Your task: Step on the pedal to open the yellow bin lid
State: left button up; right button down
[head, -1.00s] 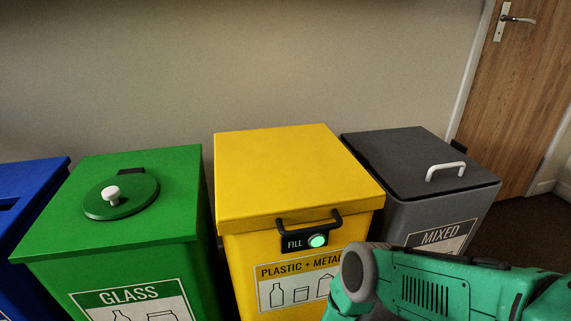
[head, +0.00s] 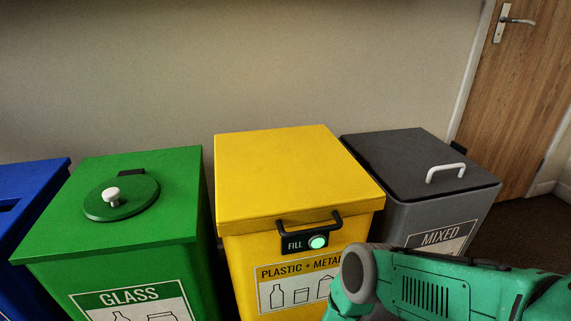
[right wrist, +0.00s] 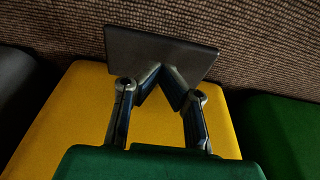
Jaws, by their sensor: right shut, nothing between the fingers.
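The yellow bin (head: 290,180) stands in the middle of the head view with its lid (head: 285,165) down. It has a black handle, a FILL panel with a lit green light (head: 318,242), and a PLASTIC + METAL label. In the right wrist view, the yellow bin (right wrist: 75,120) lies behind my right gripper (right wrist: 159,70). That gripper is shut and empty. Its fingertips are at a dark flat plate, seemingly the pedal (right wrist: 135,45); whether they touch it I cannot tell. The head view shows my right arm in front of the bin, not the pedal. My left gripper is out of view.
The green GLASS bin (head: 60,230) stands to the left, with a blue bin (head: 30,185) beyond it. The grey MIXED bin (head: 400,155) stands close on the right. A wall is behind, and a wooden door (head: 525,90) is at the far right. Carpet (right wrist: 255,40) borders the pedal.

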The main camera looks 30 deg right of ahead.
pick_arm(q)
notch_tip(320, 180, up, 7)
jog(key=p, duration=0.7)
pick_arm(e)
notch_tip(320, 180, up, 9)
jog(key=shift+f, duration=0.1)
dwell(0.5)
